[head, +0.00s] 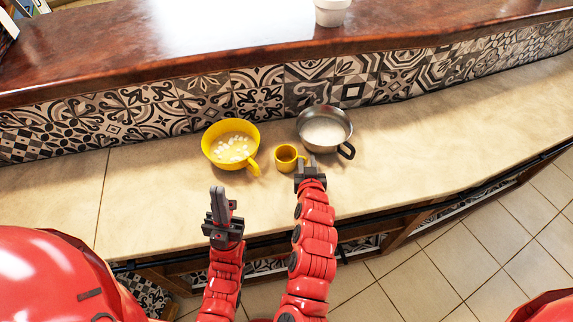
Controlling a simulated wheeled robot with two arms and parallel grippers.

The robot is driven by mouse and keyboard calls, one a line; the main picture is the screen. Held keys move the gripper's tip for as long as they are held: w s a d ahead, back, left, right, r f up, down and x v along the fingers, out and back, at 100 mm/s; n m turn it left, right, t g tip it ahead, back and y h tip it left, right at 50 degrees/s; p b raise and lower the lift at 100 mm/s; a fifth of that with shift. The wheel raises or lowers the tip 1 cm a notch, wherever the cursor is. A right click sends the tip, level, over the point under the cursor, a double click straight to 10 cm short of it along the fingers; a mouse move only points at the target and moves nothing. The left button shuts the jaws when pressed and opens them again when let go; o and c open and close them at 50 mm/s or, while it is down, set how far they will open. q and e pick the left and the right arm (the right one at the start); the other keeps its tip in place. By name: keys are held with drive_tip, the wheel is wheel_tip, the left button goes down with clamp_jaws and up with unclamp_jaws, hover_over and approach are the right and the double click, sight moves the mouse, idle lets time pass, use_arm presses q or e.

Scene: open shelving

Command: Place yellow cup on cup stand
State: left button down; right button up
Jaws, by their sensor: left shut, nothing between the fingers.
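The small yellow cup (286,155) stands upright on the beige counter, between a yellow pan and a metal pan. Its handle points right. My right gripper (307,162) is just right of the cup, at its handle, with its fingers apart. Whether the handle lies between the fingers is hard to tell. My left gripper (219,204) is shut and empty, pointing up, in front of the counter's middle and left of the cup. I see no cup stand in this view.
The yellow pan (231,143) holds white pieces, and its handle reaches toward the cup. The metal pan (324,128) has a dark handle near my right gripper. A tiled wall (258,90) rises behind, below a wooden ledge (130,40) with a white pot (331,12). The counter is clear at both sides.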

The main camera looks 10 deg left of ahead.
drive_tip(key=shift+b+x, duration=0.3)
drive_tip(key=shift+x, duration=0.7)
drive_tip(key=shift+s, duration=0.1)
clamp_jaws()
idle(0.5)
